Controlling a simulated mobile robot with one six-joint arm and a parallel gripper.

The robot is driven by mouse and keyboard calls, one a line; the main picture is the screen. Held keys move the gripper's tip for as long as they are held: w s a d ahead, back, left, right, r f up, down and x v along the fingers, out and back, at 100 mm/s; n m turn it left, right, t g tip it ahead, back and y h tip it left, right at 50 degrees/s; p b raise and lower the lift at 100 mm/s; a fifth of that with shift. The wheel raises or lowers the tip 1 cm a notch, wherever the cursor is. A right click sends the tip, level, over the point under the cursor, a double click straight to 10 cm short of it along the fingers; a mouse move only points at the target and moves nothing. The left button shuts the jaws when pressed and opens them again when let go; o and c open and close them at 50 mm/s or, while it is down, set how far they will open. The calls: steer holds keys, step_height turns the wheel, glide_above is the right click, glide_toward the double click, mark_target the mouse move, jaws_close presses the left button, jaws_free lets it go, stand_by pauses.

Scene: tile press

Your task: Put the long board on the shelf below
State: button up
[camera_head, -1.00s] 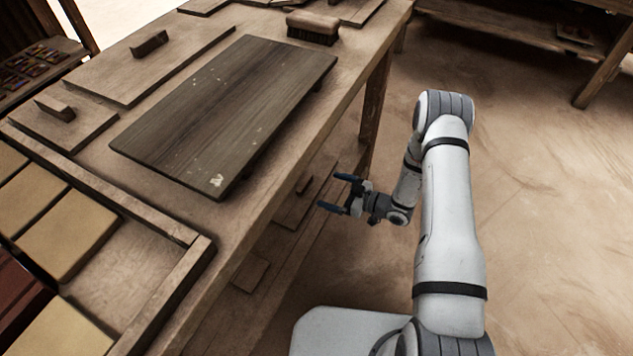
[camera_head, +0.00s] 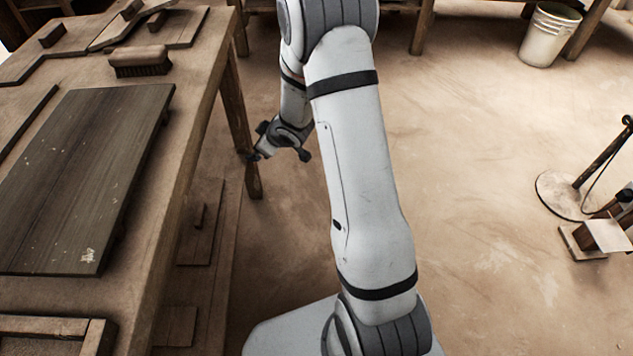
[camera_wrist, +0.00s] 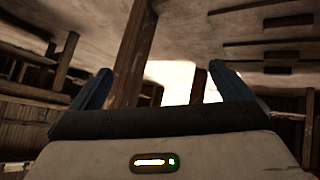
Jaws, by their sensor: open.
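The long board (camera_head: 85,170) is dark, weathered wood with pale specks and lies flat on the worktable at the left of the head view. The shelf below (camera_head: 213,270) runs low under the table's right edge; only a strip of it shows. My gripper (camera_head: 262,152) is to the right of the board, beside the table's leg, partly hidden by my arm. In the wrist view my gripper (camera_wrist: 160,85) has its two blue fingers wide apart with nothing between them. The long board cannot be made out in the wrist view.
A brush (camera_head: 140,62) stands on the table behind the board. Smaller handled boards (camera_head: 200,225) lie on the low shelf. A table leg (camera_head: 238,130) is close to my gripper. Open floor (camera_head: 480,150) lies right, with a bucket (camera_head: 549,38) at the back and a stand (camera_head: 565,195).

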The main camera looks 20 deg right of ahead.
steer(key=s+d+r+m+g+h, duration=0.1)
steer(key=s+d+r+m+h, duration=0.3)
steer(key=s+d+r, duration=0.4)
steer(key=s+a+r+m+g, duration=0.1)
steer(key=s+r+g, duration=0.1)
steer(key=s, duration=0.6)
steer(key=s+a+r+m+g, duration=0.2)
steer(key=s+r, duration=0.2)
steer(key=s, duration=0.4)
steer(key=s+a+r+m+g, duration=0.1)
steer(key=s+r+m+g, duration=0.1)
steer(key=s, duration=0.6)
steer(key=shift+s+a+r, duration=0.25)
steer(key=shift+r, duration=0.35)
